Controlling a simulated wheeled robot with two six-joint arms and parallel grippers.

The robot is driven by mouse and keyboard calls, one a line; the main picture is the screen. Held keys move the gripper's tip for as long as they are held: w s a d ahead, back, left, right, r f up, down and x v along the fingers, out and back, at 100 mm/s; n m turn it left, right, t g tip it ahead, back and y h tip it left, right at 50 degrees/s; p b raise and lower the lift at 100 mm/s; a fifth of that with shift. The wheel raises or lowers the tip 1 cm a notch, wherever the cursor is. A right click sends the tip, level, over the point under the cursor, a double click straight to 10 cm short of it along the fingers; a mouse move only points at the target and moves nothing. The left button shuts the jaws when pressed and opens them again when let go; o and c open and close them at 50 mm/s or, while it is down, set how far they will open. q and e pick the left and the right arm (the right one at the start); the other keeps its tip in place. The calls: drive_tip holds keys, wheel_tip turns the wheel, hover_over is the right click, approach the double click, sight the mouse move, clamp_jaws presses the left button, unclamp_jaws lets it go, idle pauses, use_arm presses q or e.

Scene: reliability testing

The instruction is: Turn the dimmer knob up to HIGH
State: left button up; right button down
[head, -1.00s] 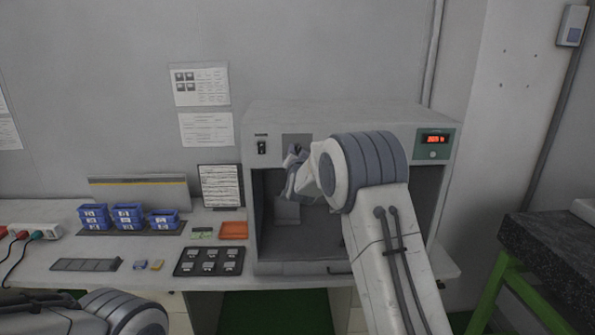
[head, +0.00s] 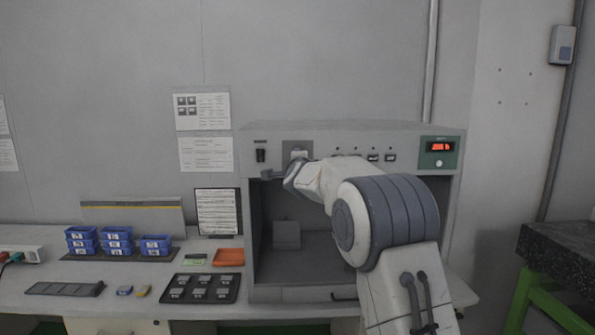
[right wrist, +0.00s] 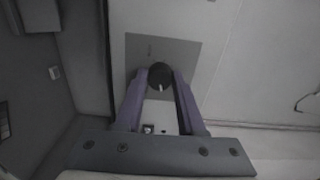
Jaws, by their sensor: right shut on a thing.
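The dimmer knob (right wrist: 159,74) is a round black knob with a white pointer mark, on a grey square plate (right wrist: 188,57) in the right wrist view. The mark points toward the bottom of that view. My right gripper (right wrist: 161,80) has its two purple-grey fingers on either side of the knob and is shut on it. In the head view the right gripper (head: 283,173) is in front of the plate (head: 297,146), high on the left of the grey box's front (head: 350,137); the knob is hidden there. My left gripper is out of view.
A black switch (head: 261,155) is left of the plate; small switches (head: 373,157) and a red lit display (head: 440,147) are to its right. The box's open chamber (head: 285,265) lies below. Blue bins (head: 116,240) and a black tray (head: 202,288) stand on the bench.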

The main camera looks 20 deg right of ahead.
drive_tip(key=m+b, duration=0.4)
drive_tip(key=m, duration=0.4)
drive_tip(key=shift+m, duration=0.4)
idle(0.4)
drive_tip(key=c, duration=0.5)
unclamp_jaws()
